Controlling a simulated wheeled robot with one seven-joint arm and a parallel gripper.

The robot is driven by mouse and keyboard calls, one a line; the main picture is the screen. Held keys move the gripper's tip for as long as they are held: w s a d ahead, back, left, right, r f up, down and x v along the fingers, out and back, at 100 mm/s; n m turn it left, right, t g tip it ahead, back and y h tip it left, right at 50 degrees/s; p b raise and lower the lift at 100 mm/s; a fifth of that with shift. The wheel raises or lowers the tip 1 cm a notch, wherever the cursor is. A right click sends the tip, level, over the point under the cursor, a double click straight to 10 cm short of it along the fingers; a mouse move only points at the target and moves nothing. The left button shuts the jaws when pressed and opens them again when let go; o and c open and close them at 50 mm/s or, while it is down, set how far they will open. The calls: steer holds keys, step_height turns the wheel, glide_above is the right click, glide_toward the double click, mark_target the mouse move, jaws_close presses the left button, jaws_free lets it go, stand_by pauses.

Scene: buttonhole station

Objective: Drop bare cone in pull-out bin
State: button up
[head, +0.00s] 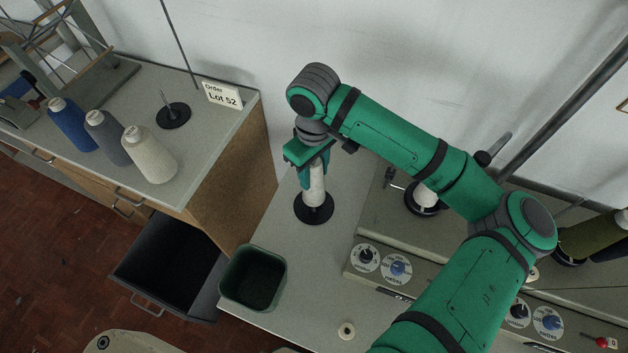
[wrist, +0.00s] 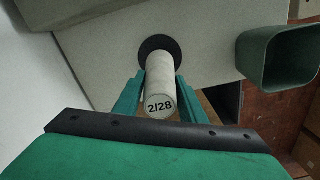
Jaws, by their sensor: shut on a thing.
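My gripper (head: 312,172) points down and is shut on a pale cone (head: 315,192). The cone stands upright over a round black base (head: 314,211) on the grey worktop, and appears to be on or just over it. In the wrist view the cone (wrist: 161,90), marked 2/28, lies between the fingers, with the black base (wrist: 158,45) at its far end. The pull-out bin (head: 165,262), a dark drawer with a metal handle, is open below the left bench and looks empty. A corner of it may show in the wrist view.
A green square tub (head: 252,277) stands at the worktop's front edge, between the cone and the drawer. Blue, grey and cream cones, a bare spindle (head: 172,112) and a Lot 52 sign (head: 222,95) stand on the left bench. A machine with dials (head: 397,267) is to the right.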

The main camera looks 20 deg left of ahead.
steer(key=shift+r, duration=4.2)
